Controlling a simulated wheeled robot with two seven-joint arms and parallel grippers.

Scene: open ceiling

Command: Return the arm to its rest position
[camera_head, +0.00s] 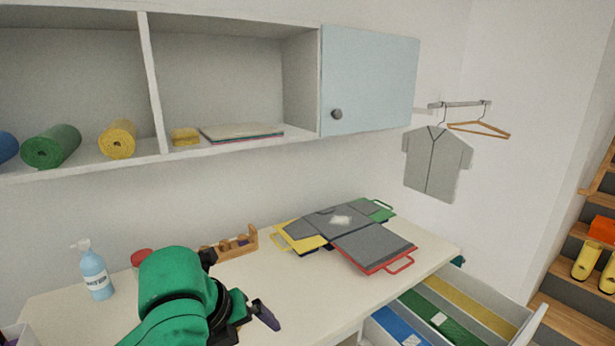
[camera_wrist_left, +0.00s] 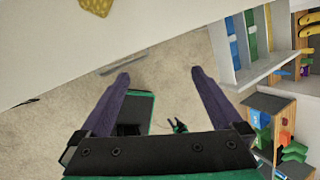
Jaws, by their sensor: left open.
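My left arm (camera_head: 175,290) is green and comes in from the bottom left in the head view, in front of the white counter. My left gripper (camera_head: 264,316) is dark with purple fingers, in front of the counter's left part. In the left wrist view, its two purple fingers (camera_wrist_left: 160,74) are spread apart with nothing between them. Beige floor shows beyond the fingers.
The white counter (camera_head: 300,285) carries a blue pump bottle (camera_head: 96,276), a wooden rack (camera_head: 235,246) and folded grey garments on coloured boards (camera_head: 372,246). An open drawer (camera_head: 515,325) juts out at the right. Shelves (camera_head: 235,145) hang above.

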